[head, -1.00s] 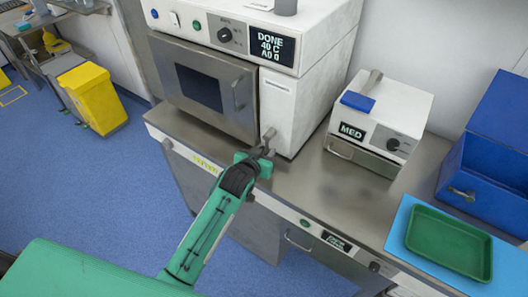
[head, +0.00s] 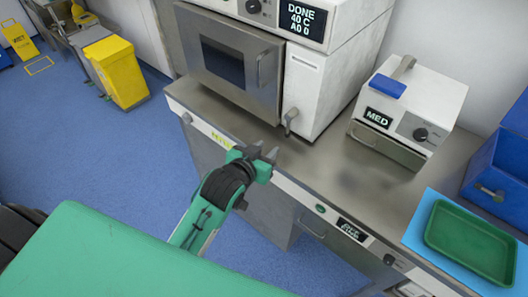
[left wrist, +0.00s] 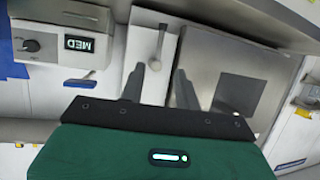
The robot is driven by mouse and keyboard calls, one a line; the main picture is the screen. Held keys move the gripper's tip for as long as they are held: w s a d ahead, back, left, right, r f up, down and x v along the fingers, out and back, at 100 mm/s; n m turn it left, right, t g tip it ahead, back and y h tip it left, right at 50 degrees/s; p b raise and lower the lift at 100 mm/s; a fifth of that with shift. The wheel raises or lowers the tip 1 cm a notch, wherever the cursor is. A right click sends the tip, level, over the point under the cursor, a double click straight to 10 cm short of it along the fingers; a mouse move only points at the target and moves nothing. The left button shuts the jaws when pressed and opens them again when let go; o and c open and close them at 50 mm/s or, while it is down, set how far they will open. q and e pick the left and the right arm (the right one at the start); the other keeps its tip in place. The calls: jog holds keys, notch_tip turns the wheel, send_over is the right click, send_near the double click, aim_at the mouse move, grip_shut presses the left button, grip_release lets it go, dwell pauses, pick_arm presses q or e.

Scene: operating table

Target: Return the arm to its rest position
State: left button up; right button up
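My left gripper (head: 262,156) is in front of the steel counter's front edge in the head view, below the washer-like machine. Its two dark fingers stand apart with nothing between them. They also show spread in the left wrist view (left wrist: 160,85). A green arm link of mine comes in from the lower left. The machine (head: 232,65) has a shut door and a display reading DONE 40 C A0 0. Its lever (head: 290,120) is beyond the gripper, apart from the fingers. My right gripper is not in view.
A white MED box (head: 410,105) stands on the counter (head: 335,180), with bare counter around it. A green tray (head: 470,240) lies on a blue mat (head: 418,212) at the right, near a blue bin (head: 500,170). A yellow cart (head: 115,70) stands on the floor.

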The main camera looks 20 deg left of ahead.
pick_arm(q)
jog(key=shift+s+r, duration=0.1)
jog(key=shift+s, duration=0.15)
dwell(0.3)
notch_tip(320, 180, down, 23)
jog(key=a+g, duration=0.1)
jog(key=g, duration=0.3)
jog(key=s+a+f+g+y, duration=0.1)
jog(key=s+f, duration=0.3)
jog(key=f, duration=0.4)
jog(key=s+a+f+g, duration=0.1)
jog(key=s+f, duration=0.3)
jog(key=f, duration=0.5)
jog(key=s+a+f+g, duration=0.3)
jog(key=s+f, duration=1)
jog(key=s+a+f+g, duration=0.1)
jog(key=s+f, duration=0.2)
jog(key=s, duration=0.4)
jog(key=s+a+f+g, duration=0.1)
jog(key=s+f, duration=0.2)
jog(key=s, duration=0.4)
jog(key=s+a+f+g+y, duration=0.1)
jog(key=s+f, duration=0.3)
jog(key=s, duration=0.4)
jog(key=shift+a+m+g, duration=0.2)
jog(key=shift+m+g, duration=0.1)
jog(key=shift+m, duration=0.1)
